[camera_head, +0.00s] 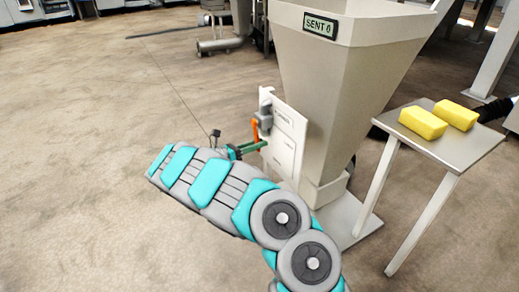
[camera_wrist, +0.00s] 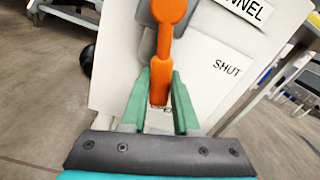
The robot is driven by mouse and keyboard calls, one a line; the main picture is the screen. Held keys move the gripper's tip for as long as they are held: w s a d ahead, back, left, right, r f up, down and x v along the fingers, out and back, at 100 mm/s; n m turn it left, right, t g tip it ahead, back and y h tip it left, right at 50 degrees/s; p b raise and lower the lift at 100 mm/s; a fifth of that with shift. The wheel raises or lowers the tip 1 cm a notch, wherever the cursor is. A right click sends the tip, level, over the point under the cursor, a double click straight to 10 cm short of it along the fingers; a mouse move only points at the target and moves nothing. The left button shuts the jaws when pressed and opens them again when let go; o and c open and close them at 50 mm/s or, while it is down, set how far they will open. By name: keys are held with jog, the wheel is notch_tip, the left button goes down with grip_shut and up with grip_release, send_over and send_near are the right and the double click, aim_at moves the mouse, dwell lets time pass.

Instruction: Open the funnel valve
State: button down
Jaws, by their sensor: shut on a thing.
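The funnel (camera_head: 335,65) is a large beige hopper with a small display reading "SENT 0". A white panel (camera_head: 286,140) stands on its left side; in the wrist view the panel (camera_wrist: 222,70) carries lettering, with "SHUT" readable at the right. The orange valve handle (camera_head: 256,130) sits on a grey mount (camera_head: 266,112) at the panel. In the wrist view the handle (camera_wrist: 165,40) points down toward me from its round top. My gripper (camera_head: 262,146) has green fingers, and in the wrist view the gripper (camera_wrist: 160,88) is shut on the handle's lower end.
A small grey table (camera_head: 455,150) with two yellow blocks (camera_head: 423,122) stands right of the funnel. The floor at the left (camera_head: 80,150) is clear. Pipes (camera_head: 219,45) and machinery stand at the back.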

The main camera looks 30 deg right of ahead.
jog(key=shift+w+f+m+b, duration=0.25)
jog(key=shift+w+m+b, duration=0.8)
jog(key=shift+m, duration=0.75)
jog(key=shift+w, duration=0.15)
jog(key=c, duration=0.7)
grip_release()
jog(key=shift+o, duration=0.2)
jog(key=a+p, duration=0.1)
jog(key=a, duration=0.7)
